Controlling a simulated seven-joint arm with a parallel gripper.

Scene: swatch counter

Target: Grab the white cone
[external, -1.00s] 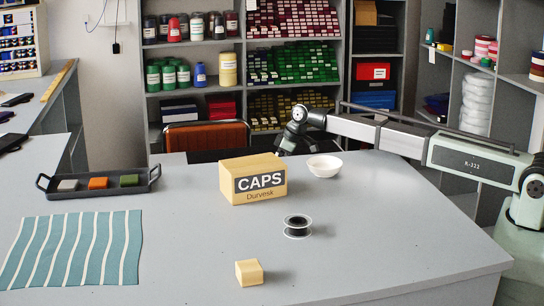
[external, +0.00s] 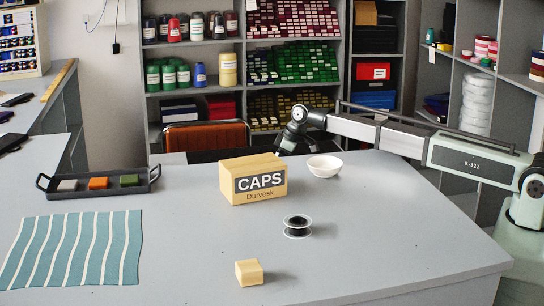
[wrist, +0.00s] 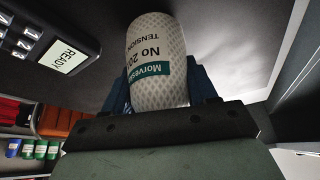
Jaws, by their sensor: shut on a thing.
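In the external view my wrist (external: 290,138) is low behind the cardboard CAPS box (external: 236,190). The box hides my fingertips and the cone there.
A white bowl (external: 324,166) stands just right of my wrist. A black spool (external: 297,226) and a wooden block (external: 249,272) are nearer the front. A tray (external: 98,194) and striped cloth (external: 72,248) lie left. A device with a READY display (wrist: 50,40) is close by.

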